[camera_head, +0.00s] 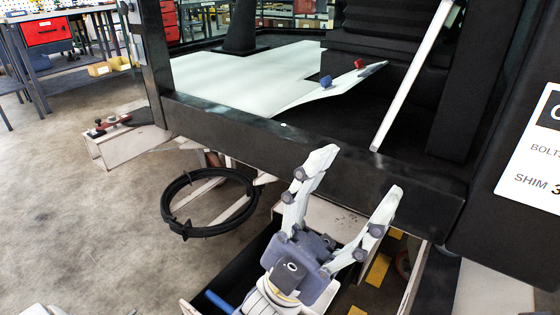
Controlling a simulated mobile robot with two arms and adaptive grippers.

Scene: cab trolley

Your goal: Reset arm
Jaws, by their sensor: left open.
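My left gripper (352,172) is open and empty at the lower middle of the head view. Its two pale fingers stand spread apart and point up towards the black cab sill (300,140). In the picture the fingertips overlap the lower side of the sill; whether they touch it I cannot tell. My right gripper does not show.
Behind the sill, a pale panel (240,75) carries a blue knob (326,81) and a red knob (359,64). A white rod (412,75) slants across the opening. A coiled black hose (166,205) hangs left of my gripper. Open floor (60,220) lies at left.

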